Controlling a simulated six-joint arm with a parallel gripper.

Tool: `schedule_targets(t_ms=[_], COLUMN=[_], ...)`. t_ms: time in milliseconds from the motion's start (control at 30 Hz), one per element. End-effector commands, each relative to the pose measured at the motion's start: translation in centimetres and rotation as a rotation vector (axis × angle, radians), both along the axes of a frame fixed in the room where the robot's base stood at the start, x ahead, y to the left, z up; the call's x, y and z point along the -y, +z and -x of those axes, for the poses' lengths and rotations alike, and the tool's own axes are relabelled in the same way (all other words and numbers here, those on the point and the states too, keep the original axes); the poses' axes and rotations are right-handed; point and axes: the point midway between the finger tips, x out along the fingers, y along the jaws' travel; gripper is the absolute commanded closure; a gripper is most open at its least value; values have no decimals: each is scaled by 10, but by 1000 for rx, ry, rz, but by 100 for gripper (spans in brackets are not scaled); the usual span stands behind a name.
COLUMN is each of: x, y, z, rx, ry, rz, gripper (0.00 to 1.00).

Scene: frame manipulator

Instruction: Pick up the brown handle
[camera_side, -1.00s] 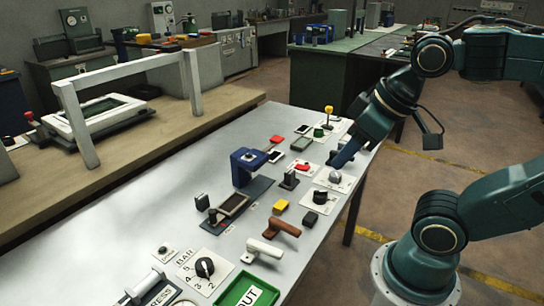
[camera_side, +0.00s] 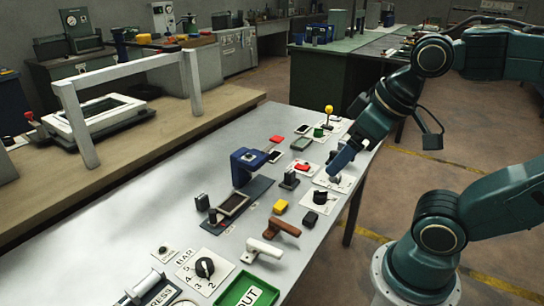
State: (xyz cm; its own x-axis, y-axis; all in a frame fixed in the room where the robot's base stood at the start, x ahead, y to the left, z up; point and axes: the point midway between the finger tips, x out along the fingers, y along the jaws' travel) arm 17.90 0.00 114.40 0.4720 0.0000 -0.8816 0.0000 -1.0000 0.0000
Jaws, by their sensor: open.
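The brown handle (camera_side: 281,228) lies on the grey table, just behind a similar white handle (camera_side: 263,249). My gripper (camera_side: 336,172) is at the table's right side, low over a white plate with a grey knob. It is farther back and to the right of the brown handle, well apart from it. Its fingers are seen edge-on and nothing shows held between them.
A yellow block (camera_side: 280,206) and a black knob on a white plate (camera_side: 320,197) stand between my gripper and the brown handle. A blue press (camera_side: 247,167) stands to the left. A green tray (camera_side: 246,291) is at the front edge.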

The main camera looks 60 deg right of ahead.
Motion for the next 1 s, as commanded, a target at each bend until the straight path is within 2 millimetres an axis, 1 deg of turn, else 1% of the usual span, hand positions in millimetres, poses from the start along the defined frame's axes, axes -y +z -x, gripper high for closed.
schedule_targets(t_ms=[33, 100, 367, 567, 767, 1000], x=[0, 0, 0, 1, 5, 14], y=[0, 0, 0, -2, -10, -27], z=[0, 0, 0, -8, -27, -57], rx=[0, 0, -2, -28, -89, -176], ry=[0, 0, 4, 55, 198, 441], rz=[0, 0, 2, 28, 84, 142], gripper=[11, 0, 0, 0, 0, 0])
